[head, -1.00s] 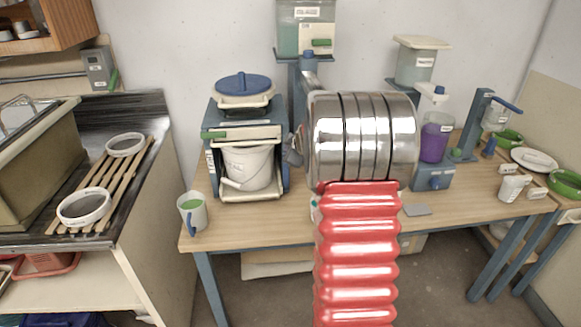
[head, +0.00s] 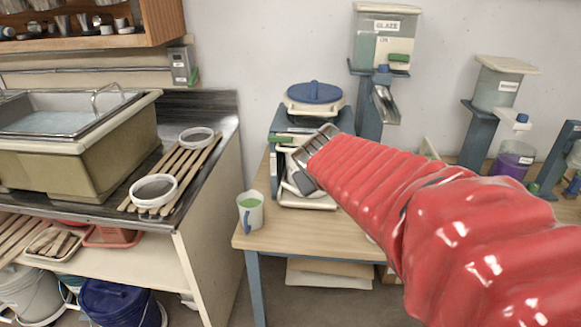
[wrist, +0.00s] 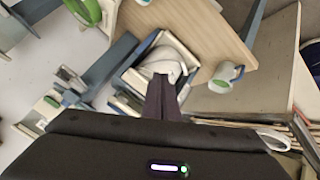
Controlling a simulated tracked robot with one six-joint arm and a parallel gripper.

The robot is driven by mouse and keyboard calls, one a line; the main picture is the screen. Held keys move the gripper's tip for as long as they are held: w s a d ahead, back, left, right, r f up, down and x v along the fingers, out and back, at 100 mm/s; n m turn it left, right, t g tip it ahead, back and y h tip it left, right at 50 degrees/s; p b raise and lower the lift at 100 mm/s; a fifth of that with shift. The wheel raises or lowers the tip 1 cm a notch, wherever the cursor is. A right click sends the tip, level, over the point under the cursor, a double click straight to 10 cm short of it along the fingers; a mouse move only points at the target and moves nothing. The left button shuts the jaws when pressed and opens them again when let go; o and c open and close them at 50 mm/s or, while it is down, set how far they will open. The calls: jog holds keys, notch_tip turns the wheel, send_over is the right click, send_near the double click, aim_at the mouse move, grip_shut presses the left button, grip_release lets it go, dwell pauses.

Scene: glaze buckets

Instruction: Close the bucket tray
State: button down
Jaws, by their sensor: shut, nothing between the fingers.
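The bucket station (head: 283,128) stands on the wooden table, with a blue lid (head: 315,92) on top. Its cream bucket tray (head: 318,205) shows low at the front, partly behind my arm. How far it sticks out is hard to tell. In the wrist view the tray (wrist: 133,78) holds a white bucket (wrist: 166,54). My gripper (head: 303,182) is shut and empty in front of the station, hiding most of the bucket in the head view. In the wrist view its dark fingertips (wrist: 163,78) overlap the bucket and tray; contact cannot be told.
A mug with green contents (head: 250,210) stands on the table left of the station. A glaze dispenser (head: 385,40) rises behind to the right. A sink counter (head: 80,205) with a slatted rack is at left. The table front between mug and arm is clear.

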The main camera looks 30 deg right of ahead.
jog(key=s+a+f+g+y, duration=0.1)
jog(key=s+a+f+y, duration=0.1)
jog(key=s+a, duration=0.6)
jog(key=s+a+f+g+y, duration=0.1)
jog(key=s+a+f+y, duration=0.2)
jog(key=s+a, duration=0.6)
jog(key=a+y, duration=0.1)
jog(key=a, duration=0.2)
jog(key=shift+f, duration=0.25)
jog(key=shift+s, duration=0.15)
